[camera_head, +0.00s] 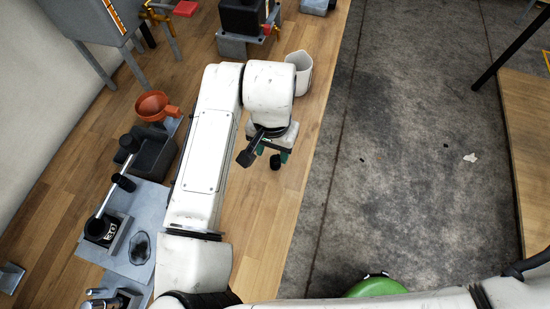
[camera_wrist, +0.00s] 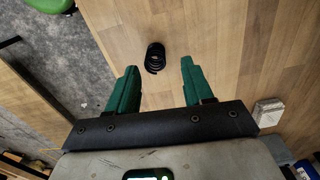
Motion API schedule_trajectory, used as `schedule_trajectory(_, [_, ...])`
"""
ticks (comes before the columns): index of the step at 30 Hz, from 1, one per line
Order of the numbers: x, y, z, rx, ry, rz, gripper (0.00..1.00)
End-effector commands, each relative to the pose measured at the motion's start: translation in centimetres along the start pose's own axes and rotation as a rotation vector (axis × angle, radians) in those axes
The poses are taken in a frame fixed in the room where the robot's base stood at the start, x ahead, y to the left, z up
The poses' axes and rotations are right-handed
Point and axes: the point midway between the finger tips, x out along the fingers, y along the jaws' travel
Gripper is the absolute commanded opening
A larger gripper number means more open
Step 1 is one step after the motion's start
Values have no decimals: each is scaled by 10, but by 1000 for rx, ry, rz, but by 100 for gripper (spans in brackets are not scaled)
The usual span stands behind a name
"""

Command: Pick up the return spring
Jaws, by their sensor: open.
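The return spring (camera_wrist: 155,57), a black coil, stands on the wooden table in the wrist view. It lies in the gap between the two green fingers, beyond their tips, with clear space on both sides. In the head view, a small dark shape (camera_head: 275,163) just below my gripper appears to be this spring, partly hidden by the fingers. My gripper (camera_wrist: 158,68) is open and empty, above the table; it also shows in the head view (camera_head: 272,153) near the table's right edge. I cannot tell the exact height of the fingertips over the spring.
An orange funnel-like cup (camera_head: 153,106) and grey fixtures with black parts (camera_head: 128,235) lie to the left, past my arm. The table's edge drops to a grey floor (camera_head: 420,150) at right.

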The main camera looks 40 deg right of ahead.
Motion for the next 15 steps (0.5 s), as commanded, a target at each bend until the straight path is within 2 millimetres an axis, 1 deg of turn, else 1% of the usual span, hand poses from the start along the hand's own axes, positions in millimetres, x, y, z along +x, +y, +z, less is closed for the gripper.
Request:
schedule_trajectory(2, [8, 1, 0, -1, -3, 3, 51])
schedule_trajectory(6, [30, 2, -2, 0, -3, 3, 51])
schedule_trajectory(9, [40, 2, -2, -1, -2, 2, 51])
schedule_trajectory(12, [46, 2, -2, 0, -2, 1, 51])
schedule_trajectory(15, [47, 2, -2, 1, -2, 1, 51])
